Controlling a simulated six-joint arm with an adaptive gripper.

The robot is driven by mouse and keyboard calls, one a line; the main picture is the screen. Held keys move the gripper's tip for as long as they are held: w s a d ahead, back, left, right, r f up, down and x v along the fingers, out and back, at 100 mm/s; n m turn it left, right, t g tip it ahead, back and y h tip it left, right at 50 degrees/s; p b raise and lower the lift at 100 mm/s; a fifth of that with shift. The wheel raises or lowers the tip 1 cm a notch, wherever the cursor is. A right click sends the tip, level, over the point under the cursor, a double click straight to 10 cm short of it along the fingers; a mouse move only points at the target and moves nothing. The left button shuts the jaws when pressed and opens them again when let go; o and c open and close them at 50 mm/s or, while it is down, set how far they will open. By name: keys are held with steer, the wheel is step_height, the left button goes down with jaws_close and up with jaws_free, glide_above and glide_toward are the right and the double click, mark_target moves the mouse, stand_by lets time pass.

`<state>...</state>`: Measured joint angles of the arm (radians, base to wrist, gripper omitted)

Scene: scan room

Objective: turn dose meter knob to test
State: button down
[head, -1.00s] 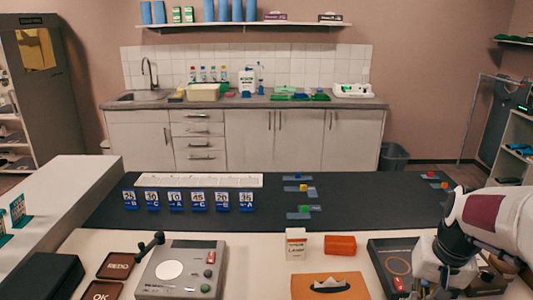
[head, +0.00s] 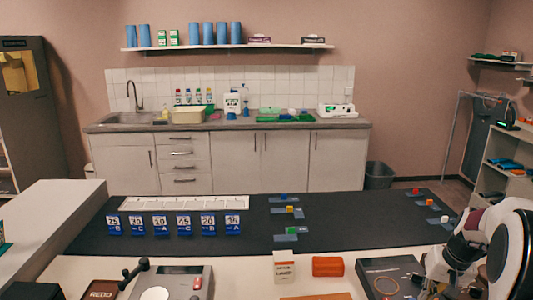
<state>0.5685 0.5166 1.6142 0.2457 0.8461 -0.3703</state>
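A dark flat device (head: 408,265) with an orange ring and a red button lies at the lower right of the counter. A grey box (head: 205,272) with a white disc, a black lever, and red and green controls is at the lower left. I cannot tell which of them is the dose meter, and no knob marking is readable. My gripper (head: 452,288) is at the lower right, pointing down, at the right side of the dark device. Its fingertips are hard to make out at the bottom edge, so contact and opening cannot be told.
A white card box (head: 285,268) and an orange block (head: 328,266) stand left of the dark device. A black mat (head: 350,225) behind holds several blue number tags and small coloured blocks. A tan pad is cut off at the bottom.

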steer(key=shift+n+t, duration=0.6)
steer(key=w+d+f, duration=0.1)
steer(key=w+d, duration=0.1)
steer(key=w+d+f, duration=0.1)
steer(key=w+d, duration=0.1)
steer(key=d, duration=0.1)
steer(key=w+d+f, duration=0.1)
steer(key=w+d, duration=0.1)
steer(key=shift+w+d+f, duration=0.15)
steer(key=shift+w+d, duration=0.2)
steer(key=shift+w, duration=0.05)
steer(key=n+t, duration=0.1)
steer(key=n, duration=0.1)
glide_toward(418, 277)
steer(key=d, duration=0.1)
steer(key=shift+w+d+n+t+h, duration=0.1)
steer(key=shift+w+n+t+h, duration=0.2)
steer(key=shift+w+h, duration=0.1)
steer(key=shift+f, duration=3.35)
steer(key=shift+w, duration=0.3)
